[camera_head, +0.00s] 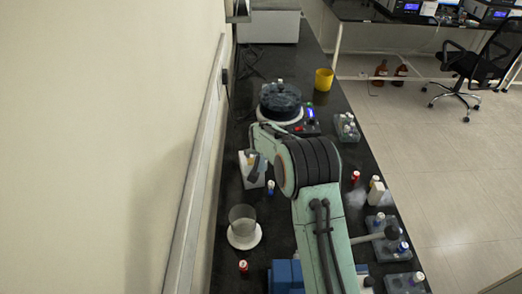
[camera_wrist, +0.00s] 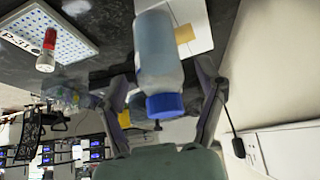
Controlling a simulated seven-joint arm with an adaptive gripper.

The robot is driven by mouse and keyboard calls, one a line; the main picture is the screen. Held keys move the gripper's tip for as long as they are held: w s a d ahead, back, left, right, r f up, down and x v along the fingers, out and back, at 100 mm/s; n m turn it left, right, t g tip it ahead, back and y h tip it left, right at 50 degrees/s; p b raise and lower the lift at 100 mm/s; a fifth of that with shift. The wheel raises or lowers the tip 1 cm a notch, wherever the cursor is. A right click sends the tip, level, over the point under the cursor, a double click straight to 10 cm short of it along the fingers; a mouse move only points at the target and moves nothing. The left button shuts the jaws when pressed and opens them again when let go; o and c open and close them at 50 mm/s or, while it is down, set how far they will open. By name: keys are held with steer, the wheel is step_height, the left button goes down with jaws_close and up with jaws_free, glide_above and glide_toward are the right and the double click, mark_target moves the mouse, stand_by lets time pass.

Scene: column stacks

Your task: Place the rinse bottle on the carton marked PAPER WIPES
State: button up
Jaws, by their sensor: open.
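In the wrist view, a translucent pale-blue bottle with a blue cap (camera_wrist: 160,60), likely the rinse bottle, stands between the two fingers of my gripper (camera_wrist: 161,80). The fingers are apart, one on each side of the bottle, with a gap showing on the left side. A white flat-sided thing with a tan patch (camera_wrist: 197,42) is partly hidden behind the bottle. In the head view, a white box (camera_head: 248,158) stands near the wall, partly covered by my arm; it may be the carton, but no PAPER WIPES marking is readable.
In the head view, a glass beaker (camera_head: 242,218) stands nearer. Small bottles and trays (camera_head: 347,127) line the right edge.

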steer(key=v, duration=1.1)
steer(key=s+d+r+g, duration=0.2)
steer(key=s+r, duration=0.1)
steer(key=s, duration=0.5)
steer(key=s+d+r+g, duration=0.1)
steer(key=s+d+r, duration=0.2)
steer(key=s, duration=0.5)
steer(key=s+d+f+n+g, duration=0.1)
steer(key=s+d+f+g, duration=0.1)
steer(key=s, duration=2)
steer(key=shift+s+g+y, duration=0.2)
steer(key=shift+g+y, duration=0.2)
steer(key=shift+g, duration=0.5)
steer(key=shift+c, duration=0.7)
